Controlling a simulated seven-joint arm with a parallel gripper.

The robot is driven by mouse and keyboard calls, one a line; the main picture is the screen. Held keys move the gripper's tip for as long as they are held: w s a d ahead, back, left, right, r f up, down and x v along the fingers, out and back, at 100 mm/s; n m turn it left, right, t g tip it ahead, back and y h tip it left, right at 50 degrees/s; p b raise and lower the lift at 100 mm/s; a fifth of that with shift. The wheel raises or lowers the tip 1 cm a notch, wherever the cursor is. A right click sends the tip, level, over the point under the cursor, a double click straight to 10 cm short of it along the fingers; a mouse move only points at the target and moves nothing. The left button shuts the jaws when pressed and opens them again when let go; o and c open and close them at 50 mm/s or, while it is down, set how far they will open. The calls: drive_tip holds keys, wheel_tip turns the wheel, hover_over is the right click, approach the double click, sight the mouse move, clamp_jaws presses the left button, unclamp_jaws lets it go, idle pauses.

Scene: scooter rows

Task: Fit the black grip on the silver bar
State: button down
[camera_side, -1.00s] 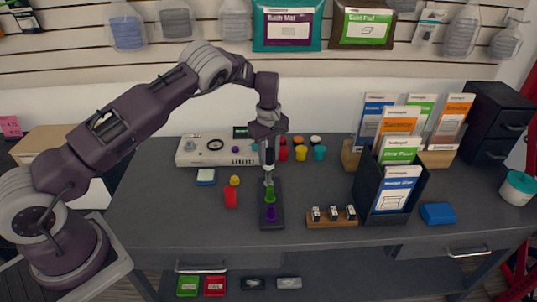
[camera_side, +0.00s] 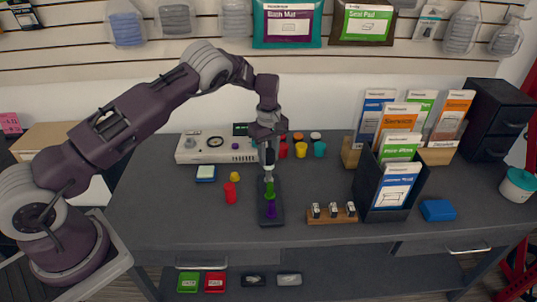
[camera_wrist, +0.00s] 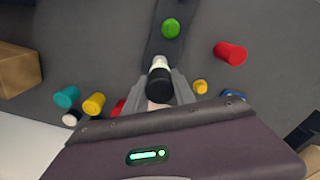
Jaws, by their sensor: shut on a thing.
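My gripper (camera_side: 268,165) is over the far end of a dark stand (camera_side: 271,214) and points down. It is shut on the black grip, which shows between the fingers in the wrist view (camera_wrist: 159,88). A pale whitish end (camera_wrist: 160,63) shows at the grip's tip. The silver bar (camera_side: 268,177) seems to be the pale upright just under the fingers at the stand's far end; whether the grip touches it I cannot tell. A green piece (camera_side: 270,193) and a purple piece (camera_side: 271,212) stand on the same stand, nearer the front.
A red cup (camera_side: 230,193) and a small yellow piece (camera_side: 234,176) are left of the stand. Several coloured cups stand behind it, beside a pale device (camera_side: 215,149). A wooden block with small items (camera_side: 331,214) and a leaflet holder (camera_side: 390,203) are to the right.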

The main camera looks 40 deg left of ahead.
sight(268, 151)
drive_tip(key=shift+f, duration=1.35)
idle(0.7)
drive_tip(key=c, duration=0.6)
unclamp_jaws()
drive_tip(key=shift+o, duration=0.2)
drive_tip(key=shift+r, duration=3)
